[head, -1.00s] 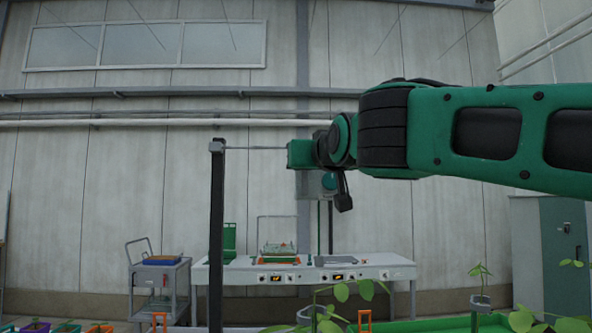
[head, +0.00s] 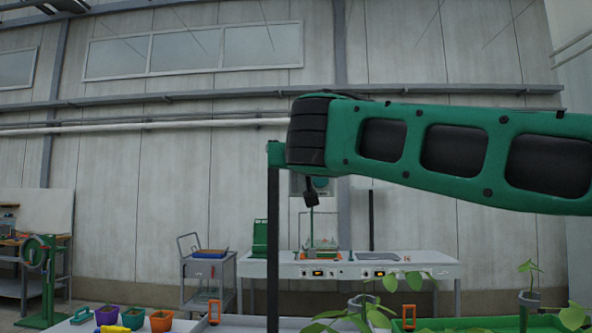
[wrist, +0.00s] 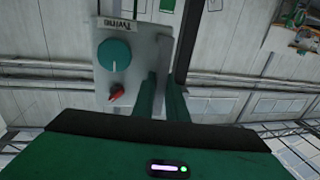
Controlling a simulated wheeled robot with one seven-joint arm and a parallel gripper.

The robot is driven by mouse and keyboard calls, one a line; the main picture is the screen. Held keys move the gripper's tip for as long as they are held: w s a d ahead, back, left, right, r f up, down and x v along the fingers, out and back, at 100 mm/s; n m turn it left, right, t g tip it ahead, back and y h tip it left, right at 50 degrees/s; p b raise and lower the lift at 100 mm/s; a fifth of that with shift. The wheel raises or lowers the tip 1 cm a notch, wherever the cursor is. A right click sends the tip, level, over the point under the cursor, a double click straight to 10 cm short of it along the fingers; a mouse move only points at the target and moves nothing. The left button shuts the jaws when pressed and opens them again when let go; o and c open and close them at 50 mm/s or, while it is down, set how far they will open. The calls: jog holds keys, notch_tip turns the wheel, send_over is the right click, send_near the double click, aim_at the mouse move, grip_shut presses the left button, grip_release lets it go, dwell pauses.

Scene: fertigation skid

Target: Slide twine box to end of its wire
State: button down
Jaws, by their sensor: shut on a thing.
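The twine box (wrist: 135,50) is a grey box with a "Twine" label, a teal knob (wrist: 114,55) and a small red switch. In the wrist view my gripper (wrist: 160,90) is shut at the box's lower right edge. A dark upright post (wrist: 186,45) stands just right of the box, with a narrow gap. In the head view the box (head: 298,184) shows partly below my arm, a little right of the post (head: 273,240). The arm hides the wire and the fingers there.
A white workbench (head: 400,262) and a grey cart (head: 208,275) stand behind the post. Potted plants (head: 365,305) and coloured pots (head: 132,318) are along the front. The wall behind carries pipes. The area left of the post at arm height looks clear.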

jog(key=shift+a+r, duration=0.1)
jog(key=shift+a, duration=0.05)
jog(key=c, duration=2.2)
grip_release()
jog(key=shift+o, duration=0.8)
jog(key=shift+w+a, duration=0.1)
jog(key=s+d, duration=0.1)
jog(key=s, duration=0.9)
jog(key=shift+s, duration=0.4)
